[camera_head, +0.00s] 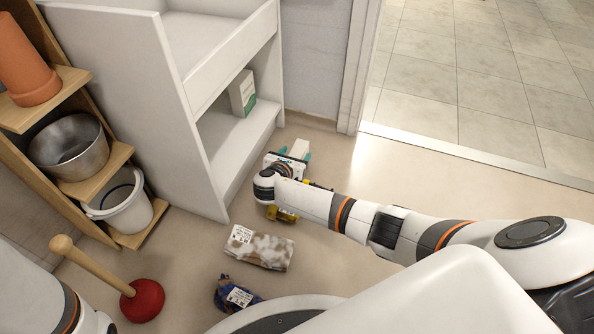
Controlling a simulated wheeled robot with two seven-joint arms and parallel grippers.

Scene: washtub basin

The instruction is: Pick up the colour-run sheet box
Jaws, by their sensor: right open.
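A small white carton with a green lower part (242,93) stands upright on the lower shelf of the white cabinet. It looks like the colour-run sheet box, but its print is too small to read. My right gripper (295,152) is open, low over the floor in front of the cabinet, to the right of and nearer than the carton, and apart from it. A pale patch shows between its teal-tipped fingers; I cannot tell what it is. My left arm shows only at the lower left corner, with its gripper out of view.
The white cabinet (190,140) has side walls and a raised front board above the shelf. A brown-and-white packet (258,248), a blue packet (236,295), a partly hidden yellow item (283,215) and a plunger (142,300) are on the floor. A wooden rack holds a metal bowl (70,148) and white bucket (122,205).

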